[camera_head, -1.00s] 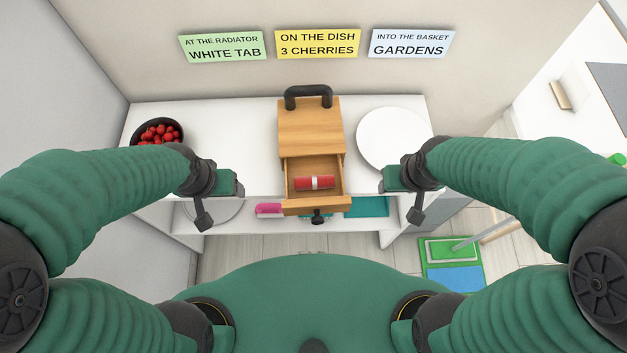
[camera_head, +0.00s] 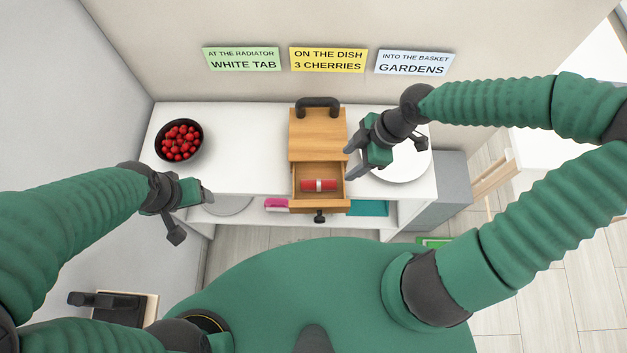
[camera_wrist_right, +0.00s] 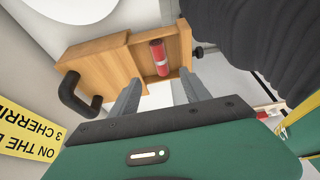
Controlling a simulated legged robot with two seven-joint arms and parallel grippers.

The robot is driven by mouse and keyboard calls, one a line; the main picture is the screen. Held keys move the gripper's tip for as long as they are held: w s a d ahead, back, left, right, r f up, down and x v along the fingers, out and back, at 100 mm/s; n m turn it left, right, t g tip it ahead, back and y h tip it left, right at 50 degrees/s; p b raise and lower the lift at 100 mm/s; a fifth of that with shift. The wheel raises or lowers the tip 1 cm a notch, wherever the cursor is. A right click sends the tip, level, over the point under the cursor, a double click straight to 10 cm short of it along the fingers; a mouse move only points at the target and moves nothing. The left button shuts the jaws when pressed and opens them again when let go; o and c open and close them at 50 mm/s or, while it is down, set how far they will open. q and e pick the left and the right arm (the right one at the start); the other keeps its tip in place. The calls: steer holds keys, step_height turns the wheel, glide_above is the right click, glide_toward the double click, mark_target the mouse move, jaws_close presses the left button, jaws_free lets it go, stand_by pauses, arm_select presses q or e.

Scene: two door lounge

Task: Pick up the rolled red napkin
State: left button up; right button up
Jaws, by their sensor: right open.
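The rolled red napkin (camera_head: 319,185) with a pale band lies inside the open drawer (camera_head: 303,199) of a small wooden box (camera_head: 317,135). The box stands on a white console. My right gripper (camera_head: 350,163) is just right of the box, above the plate's side, with nothing between its fingers. In the right wrist view its two fingers (camera_wrist_right: 160,95) are spread apart, and the napkin (camera_wrist_right: 159,57) shows beyond them in the drawer. My left gripper (camera_head: 195,205) is low at the console's front left, away from the box; its finger opening is unclear.
A white plate (camera_head: 408,165) lies right of the box, partly behind my right gripper. A dark bowl of cherries (camera_head: 179,141) stands at the left. The box has a black handle (camera_head: 318,103) on top. A lower shelf holds a pink item (camera_head: 276,205) and a teal item (camera_head: 367,208).

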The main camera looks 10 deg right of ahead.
steer(key=b, duration=0.4)
glide_toward(322, 182)
steer(key=x, duration=0.4)
steer(key=shift+s+f, duration=0.1)
steer(key=shift+f, duration=0.3)
steer(key=b+x, duration=0.2)
steer(key=x, duration=0.2)
steer(key=shift+a+f+b, duration=0.2)
steer(key=shift+f+b, duration=0.1)
steer(key=shift+b, duration=0.1)
steer(key=shift+w+a+f, duration=0.25)
steer(key=shift+a+f, duration=0.05)
steer(key=shift+f, duration=0.05)
steer(key=shift+r, duration=0.1)
steer(key=shift+s, duration=0.1)
steer(key=shift+c, duration=0.8)
jaws_close()
